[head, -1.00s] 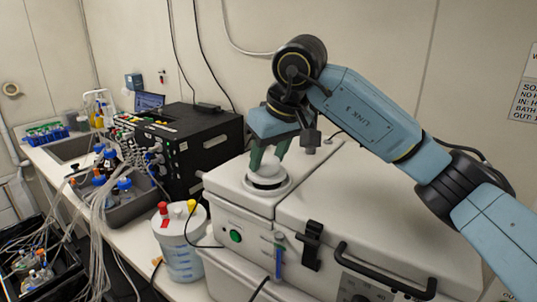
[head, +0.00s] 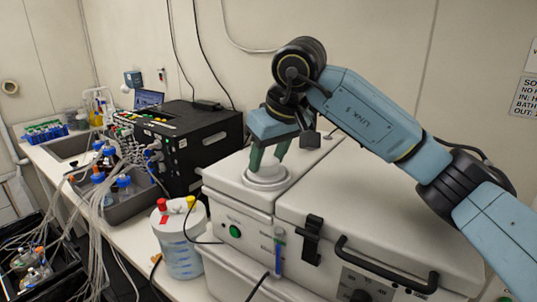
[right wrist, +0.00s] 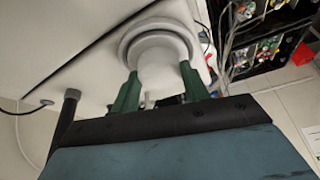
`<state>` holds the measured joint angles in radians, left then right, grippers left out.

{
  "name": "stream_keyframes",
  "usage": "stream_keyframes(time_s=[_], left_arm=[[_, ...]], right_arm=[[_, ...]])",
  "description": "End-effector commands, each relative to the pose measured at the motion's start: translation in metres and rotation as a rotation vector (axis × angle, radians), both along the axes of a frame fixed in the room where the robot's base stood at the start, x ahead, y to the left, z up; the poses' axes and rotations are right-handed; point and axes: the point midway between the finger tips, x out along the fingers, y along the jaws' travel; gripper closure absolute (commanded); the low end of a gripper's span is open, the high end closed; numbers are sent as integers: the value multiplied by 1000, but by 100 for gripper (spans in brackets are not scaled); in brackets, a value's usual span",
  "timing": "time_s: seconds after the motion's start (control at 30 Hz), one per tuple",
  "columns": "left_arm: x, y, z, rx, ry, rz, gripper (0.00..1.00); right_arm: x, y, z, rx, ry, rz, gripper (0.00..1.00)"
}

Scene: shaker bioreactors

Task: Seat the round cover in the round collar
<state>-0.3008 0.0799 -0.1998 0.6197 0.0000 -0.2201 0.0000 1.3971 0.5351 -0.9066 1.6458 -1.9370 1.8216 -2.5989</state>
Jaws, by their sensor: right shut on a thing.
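The round cover (right wrist: 160,66) is white with a narrower knob, and my right gripper (right wrist: 160,95) is shut on that knob with its green fingers on either side. In the head view the right gripper (head: 267,160) comes down from above onto the cover. The round collar (head: 267,181) is a pale ring on the white lid of the shaker. It also shows around the cover in the right wrist view (right wrist: 124,48). The cover is at the collar's opening; whether it is fully down inside cannot be told. My left gripper is not in view.
The shaker's large lid (head: 370,195) with a black handle (head: 385,268) lies right of the collar. A black box (head: 190,145) stands behind left. A white jar (head: 178,240) with coloured caps and many tubes (head: 90,215) are on the left bench.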

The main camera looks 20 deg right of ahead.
Motion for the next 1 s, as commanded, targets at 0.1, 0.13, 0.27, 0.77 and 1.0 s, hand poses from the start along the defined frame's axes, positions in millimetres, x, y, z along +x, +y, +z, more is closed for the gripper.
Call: stream_keyframes(time_s=[0.1,0.13,0.27,0.77,1.0], left_arm=[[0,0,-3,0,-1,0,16],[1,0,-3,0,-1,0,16],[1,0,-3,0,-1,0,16],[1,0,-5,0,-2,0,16],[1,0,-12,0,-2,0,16]], right_arm=[[0,0,-4,0,-1,0,78],[0,0,-4,0,-1,0,78],[0,0,-5,0,-1,0,46],[-2,-1,2,0,-2,0,29],[-18,-7,43,0,-7,-1,29]])
